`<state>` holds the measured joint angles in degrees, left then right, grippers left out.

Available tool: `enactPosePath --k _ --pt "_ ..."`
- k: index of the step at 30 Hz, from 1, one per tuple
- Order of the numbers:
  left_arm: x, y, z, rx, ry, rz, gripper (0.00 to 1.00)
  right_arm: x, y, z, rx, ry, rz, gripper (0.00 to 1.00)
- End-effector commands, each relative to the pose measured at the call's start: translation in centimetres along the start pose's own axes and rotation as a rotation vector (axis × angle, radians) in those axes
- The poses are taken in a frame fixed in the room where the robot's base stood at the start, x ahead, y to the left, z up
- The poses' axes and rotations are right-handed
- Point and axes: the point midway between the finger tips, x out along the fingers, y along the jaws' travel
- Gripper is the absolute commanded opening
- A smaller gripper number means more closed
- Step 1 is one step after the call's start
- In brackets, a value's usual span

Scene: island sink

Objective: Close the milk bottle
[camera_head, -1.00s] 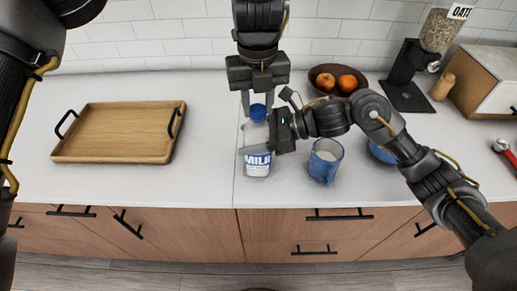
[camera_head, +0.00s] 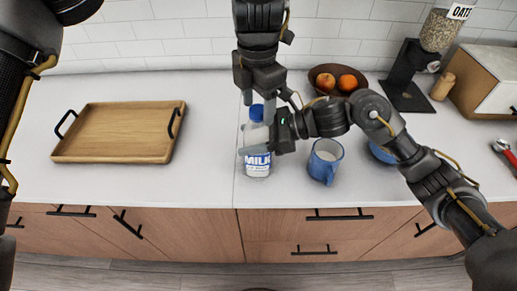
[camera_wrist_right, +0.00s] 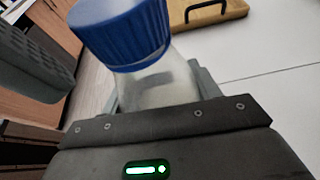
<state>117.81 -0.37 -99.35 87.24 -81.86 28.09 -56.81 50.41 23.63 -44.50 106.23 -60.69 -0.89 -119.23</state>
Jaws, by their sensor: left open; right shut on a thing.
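The milk bottle (camera_head: 257,165) stands upright on the counter, with a white "MILK" label and its blue cap (camera_head: 257,112) on its mouth. My right gripper (camera_head: 262,148) is shut on the bottle's body from the right. In the right wrist view the blue cap (camera_wrist_right: 122,32) sits at the top of the clear bottle neck (camera_wrist_right: 160,85); whether it is tight cannot be told. My left gripper (camera_head: 258,98) is open just above and around the height of the cap, pointing down; contact with the cap cannot be told.
A blue mug (camera_head: 325,162) stands right of the bottle, with another blue dish (camera_head: 382,152) partly behind my right arm. A fruit bowl (camera_head: 325,85) is behind. A wooden tray (camera_head: 72,150) lies left. The counter between tray and bottle is clear.

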Motion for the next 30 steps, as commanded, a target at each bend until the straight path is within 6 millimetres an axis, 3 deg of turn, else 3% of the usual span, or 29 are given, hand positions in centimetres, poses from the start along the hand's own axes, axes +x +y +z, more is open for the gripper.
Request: enactPosePath --k 8,21,30 --pt "-1.1 0.0 0.0 -0.001 -0.001 0.002 0.58 0.0 0.0 0.0 0.0 0.0 -0.001 0.0" --pt "-9.5 0.0 0.1 -0.002 -0.002 0.004 0.58 0.0 0.0 0.0 0.0 0.0 -0.001 0.0" --pt "-11.9 0.0 0.0 0.0 0.001 0.0 0.58 0.0 0.0 0.0 0.0 -0.001 -0.001 0.0"
